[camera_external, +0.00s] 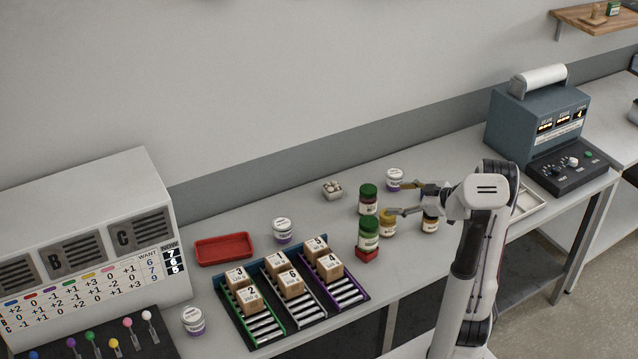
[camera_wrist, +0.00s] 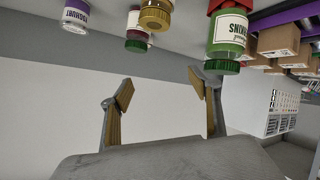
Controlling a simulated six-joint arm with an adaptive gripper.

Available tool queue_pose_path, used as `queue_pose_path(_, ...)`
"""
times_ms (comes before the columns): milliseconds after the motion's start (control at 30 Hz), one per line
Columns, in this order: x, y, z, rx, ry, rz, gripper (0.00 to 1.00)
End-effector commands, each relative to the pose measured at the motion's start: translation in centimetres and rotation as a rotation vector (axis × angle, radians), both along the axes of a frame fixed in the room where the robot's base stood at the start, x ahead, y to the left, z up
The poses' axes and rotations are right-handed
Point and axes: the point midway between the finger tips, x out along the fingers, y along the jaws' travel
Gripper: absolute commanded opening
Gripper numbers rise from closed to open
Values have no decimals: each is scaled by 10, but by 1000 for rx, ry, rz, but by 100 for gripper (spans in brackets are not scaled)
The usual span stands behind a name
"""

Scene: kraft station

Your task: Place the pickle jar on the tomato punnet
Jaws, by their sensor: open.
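The pickle jar (camera_external: 369,233), green with a green lid and a white label, appears upright on a small red block-like thing (camera_external: 367,255), probably the tomato punnet. In the wrist view, which is upside down, the jar (camera_wrist: 229,32) has a label ending in "KINS", and a red part shows at its base. My gripper (camera_external: 400,199) is open and empty, with its fingers spread, behind and to the right of the jar and apart from it. The wrist view shows both fingers (camera_wrist: 166,90) with nothing between them. Most of the red thing is hidden by the jar or out of frame.
A yoghurt tub (camera_external: 394,180) stands behind. Left are an empty red tray (camera_external: 224,249) and roller lanes (camera_external: 265,328) with boxes.

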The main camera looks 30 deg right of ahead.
Motion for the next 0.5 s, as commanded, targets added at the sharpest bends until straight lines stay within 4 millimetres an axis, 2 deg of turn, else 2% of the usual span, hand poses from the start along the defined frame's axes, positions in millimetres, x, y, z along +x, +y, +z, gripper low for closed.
queue_pose_path(233,14,-17,40,-130,-36,-205,62)
queue_pose_path(500,0,-30,75,-193,-28,-422,62)
